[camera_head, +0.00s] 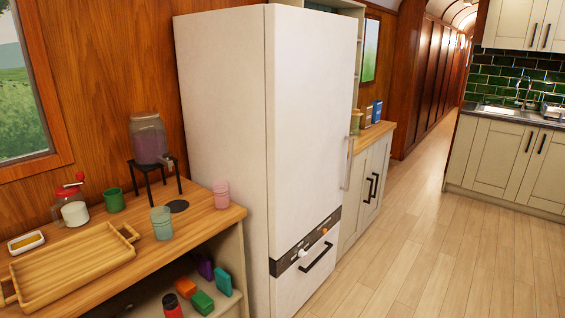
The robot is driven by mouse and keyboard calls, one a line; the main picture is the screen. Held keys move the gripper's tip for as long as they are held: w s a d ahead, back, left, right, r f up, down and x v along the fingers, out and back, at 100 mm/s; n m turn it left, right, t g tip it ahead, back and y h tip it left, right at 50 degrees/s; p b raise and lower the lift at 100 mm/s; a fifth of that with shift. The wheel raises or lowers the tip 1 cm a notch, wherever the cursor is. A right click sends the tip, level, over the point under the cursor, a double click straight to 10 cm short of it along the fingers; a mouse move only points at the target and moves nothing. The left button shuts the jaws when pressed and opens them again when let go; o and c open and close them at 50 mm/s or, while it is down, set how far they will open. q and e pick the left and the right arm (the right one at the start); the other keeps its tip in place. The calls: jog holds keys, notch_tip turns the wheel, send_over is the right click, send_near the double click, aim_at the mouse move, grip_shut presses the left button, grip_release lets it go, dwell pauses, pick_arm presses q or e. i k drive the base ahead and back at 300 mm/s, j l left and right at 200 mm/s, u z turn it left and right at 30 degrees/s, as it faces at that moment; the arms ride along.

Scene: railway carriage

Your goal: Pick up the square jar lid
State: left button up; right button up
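I cannot make out a square jar lid for certain in the head view. A clear jar (75,213) with pale contents and a red top (70,189) stands on the wooden counter at the left; its top does not look square. A small jar (355,124) stands on the far counter behind the fridge, too small to tell its lid's shape. Neither of my grippers is in view.
A wooden tray (75,262), a small dish (26,242), several cups, including a green one (114,200), and a drink dispenser (149,138) on a stand occupy the counter (205,219). A tall white fridge (312,130) stands beside it. The floor (440,250) at right is clear.

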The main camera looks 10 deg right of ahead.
aim_at(357, 113)
jog(key=i+l, duration=0.2)
jog(key=l, duration=0.2)
jog(key=i+l, duration=0.15)
jog(key=l, duration=0.25)
jog(key=i+l, duration=0.2)
jog(key=l, duration=0.2)
jog(key=i+l, duration=0.2)
jog(key=l, duration=0.2)
jog(key=i+l, duration=0.2)
jog(key=l, duration=0.2)
jog(key=i+l, duration=0.15)
jog(key=l, duration=0.25)
jog(key=i+l, duration=0.25)
jog(key=l, duration=0.15)
jog(key=i+l, duration=0.2)
jog(key=l, duration=0.15)
jog(key=i+l, duration=0.25)
jog(key=l, duration=0.15)
jog(key=i+l, duration=0.2)
jog(key=l, duration=0.2)
jog(key=i+l, duration=0.25)
jog(key=l, duration=0.1)
